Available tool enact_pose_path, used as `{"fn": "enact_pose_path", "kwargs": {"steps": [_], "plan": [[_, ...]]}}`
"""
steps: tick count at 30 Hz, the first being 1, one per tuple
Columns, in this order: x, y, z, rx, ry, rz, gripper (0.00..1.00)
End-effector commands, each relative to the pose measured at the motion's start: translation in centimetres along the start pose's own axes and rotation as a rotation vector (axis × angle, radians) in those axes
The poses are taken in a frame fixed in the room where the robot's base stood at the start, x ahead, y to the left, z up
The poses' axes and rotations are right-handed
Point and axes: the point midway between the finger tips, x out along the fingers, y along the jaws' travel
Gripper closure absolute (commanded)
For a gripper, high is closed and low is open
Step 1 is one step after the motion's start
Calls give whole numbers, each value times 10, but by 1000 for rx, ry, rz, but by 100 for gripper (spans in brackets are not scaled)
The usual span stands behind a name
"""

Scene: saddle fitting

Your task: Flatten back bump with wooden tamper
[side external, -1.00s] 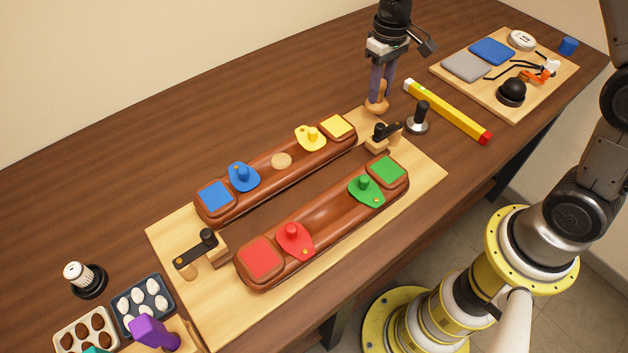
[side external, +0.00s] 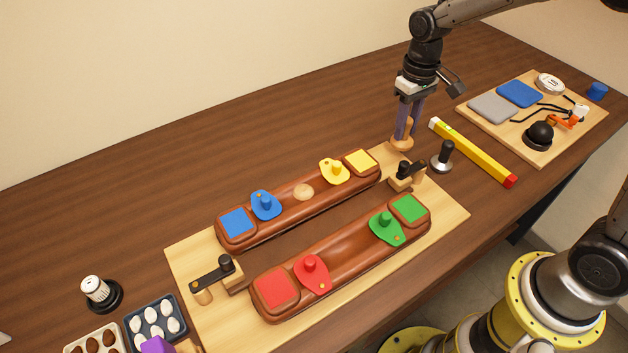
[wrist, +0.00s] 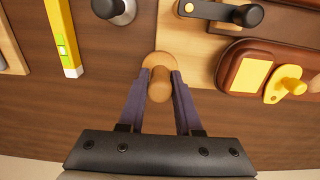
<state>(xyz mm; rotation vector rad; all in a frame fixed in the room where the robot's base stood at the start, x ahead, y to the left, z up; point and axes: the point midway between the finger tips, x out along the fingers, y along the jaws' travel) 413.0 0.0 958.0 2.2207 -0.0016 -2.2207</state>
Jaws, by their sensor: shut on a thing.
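The wooden tamper (side external: 402,143) is upright at the far right corner of the pale board, its round base down. My gripper (side external: 406,122) is shut on its handle. The wrist view shows the tamper (wrist: 159,88) between both fingers (wrist: 159,95); whether its base touches the surface is unclear. The back bump (side external: 304,192) is a tan round mound in the middle of the back brown leather panel (side external: 282,207), between the blue knobbed piece (side external: 265,205) and the yellow one (side external: 334,171). It stands apart from the tamper, to its left.
A metal tamper (side external: 443,157) and a yellow level (side external: 472,152) stand to the right of my gripper. A black-handled clamp (side external: 406,174) is at the board's right end, another (side external: 217,276) at its left. The front panel (side external: 340,254) carries red and green pieces. Table behind is clear.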

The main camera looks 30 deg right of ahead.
Motion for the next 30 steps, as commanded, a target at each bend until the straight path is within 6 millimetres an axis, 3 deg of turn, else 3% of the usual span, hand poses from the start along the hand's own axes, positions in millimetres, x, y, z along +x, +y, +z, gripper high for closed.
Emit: {"fn": "enact_pose_path", "kwargs": {"steps": [8, 11, 14, 20, 24, 30], "plan": [[-8, 0, 1, 15, -24, 0, 100], [-21, -14, -8, -5, -31, 1, 100], [-34, -43, -16, -58, -33, 2, 100], [-60, -121, -24, -208, -26, 4, 100], [-73, -178, -18, -323, -15, 3, 100], [-81, -237, -4, -447, 5, -1, 100]]}}
